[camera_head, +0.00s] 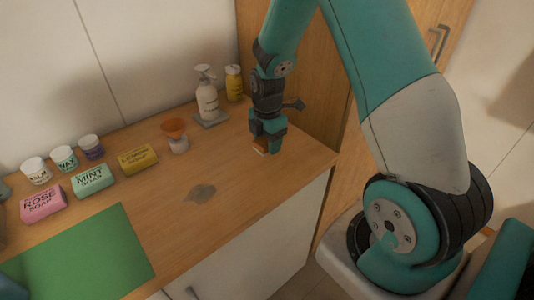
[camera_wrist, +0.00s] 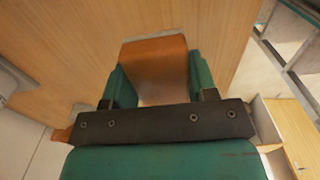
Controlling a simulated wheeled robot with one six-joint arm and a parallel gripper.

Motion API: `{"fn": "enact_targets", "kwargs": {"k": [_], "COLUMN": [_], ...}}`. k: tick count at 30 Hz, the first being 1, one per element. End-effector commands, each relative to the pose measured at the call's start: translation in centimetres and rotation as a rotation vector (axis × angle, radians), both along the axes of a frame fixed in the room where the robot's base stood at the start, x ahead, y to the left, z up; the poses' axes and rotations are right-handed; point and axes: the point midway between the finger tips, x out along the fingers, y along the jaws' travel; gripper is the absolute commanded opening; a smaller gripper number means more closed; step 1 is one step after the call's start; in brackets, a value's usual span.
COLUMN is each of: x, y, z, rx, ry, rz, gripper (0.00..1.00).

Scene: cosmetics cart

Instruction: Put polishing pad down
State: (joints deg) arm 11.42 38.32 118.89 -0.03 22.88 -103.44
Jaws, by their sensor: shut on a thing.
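The polishing pad is an orange-brown block (camera_wrist: 153,62) between the two green fingers of my gripper (camera_wrist: 155,85) in the wrist view. In the head view my gripper (camera_head: 267,143) points down at the right end of the wooden counter, close to its surface. A small orange and white part of the pad (camera_head: 260,148) shows at the fingertips there. The fingers are shut on it. Whether the pad touches the counter I cannot tell, because the fingers hide most of it.
A white pump bottle (camera_head: 207,98) and a yellow bottle (camera_head: 234,84) stand behind my gripper. A grey stain (camera_head: 200,193) and green mat (camera_head: 90,256) lie on the counter (camera_head: 235,180), with bare wood between.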

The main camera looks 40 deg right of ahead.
Motion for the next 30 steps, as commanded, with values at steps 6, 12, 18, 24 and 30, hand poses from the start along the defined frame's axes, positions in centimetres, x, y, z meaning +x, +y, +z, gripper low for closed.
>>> {"fn": "enact_targets", "kwargs": {"k": [6, 12, 18, 24, 30], "x": [0.0, 0.0, 0.0, 0.0, 0.0], "y": [0.0, 0.0, 0.0, 0.0, 0.0], "z": [-2.2, -5.0, -5.6, -5.9, -5.9], "rx": [0.000, 0.000, 0.000, 0.000, 0.000], "ry": [0.001, 0.001, -0.002, -0.001, 0.000], "rz": [-0.001, -0.001, -0.001, -0.001, -0.001], "gripper": [0.27, 0.27, 0.27, 0.27, 0.78]}}
